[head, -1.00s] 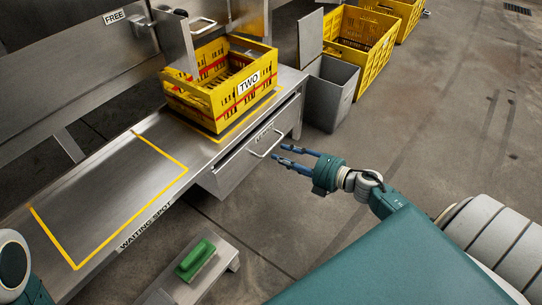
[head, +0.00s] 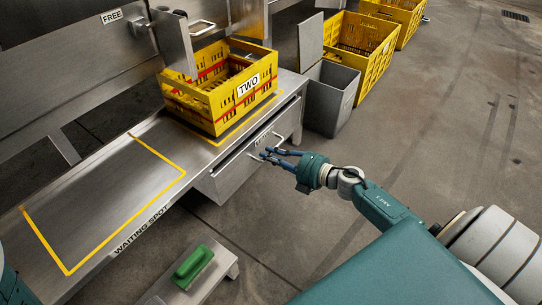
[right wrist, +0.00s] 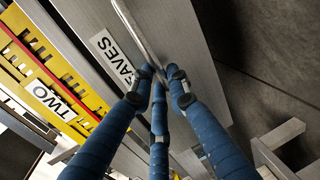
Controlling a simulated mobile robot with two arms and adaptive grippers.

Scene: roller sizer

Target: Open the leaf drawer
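The leaf drawer (head: 232,178) is a grey metal drawer under the right part of the bench. It looks closed. Its front has a bar handle (head: 278,136) and a white label, which reads "EAVES" in the right wrist view (right wrist: 113,60), its first letter hidden. My right gripper (head: 265,154) is at the handle, with its blue fingers close together. In the right wrist view the fingertips (right wrist: 159,75) lie on both sides of the handle bar (right wrist: 135,28) and appear closed around it. My left gripper is out of view; only a bit of my left arm shows.
A yellow crate marked TWO (head: 206,106) stands on the bench above the drawer. A yellow-outlined waiting spot (head: 105,195) is empty. A grey bin (head: 329,98) stands beyond the drawer. A low stool (head: 221,262) bears a green-handled tool (head: 193,267). Floor before the drawer is clear.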

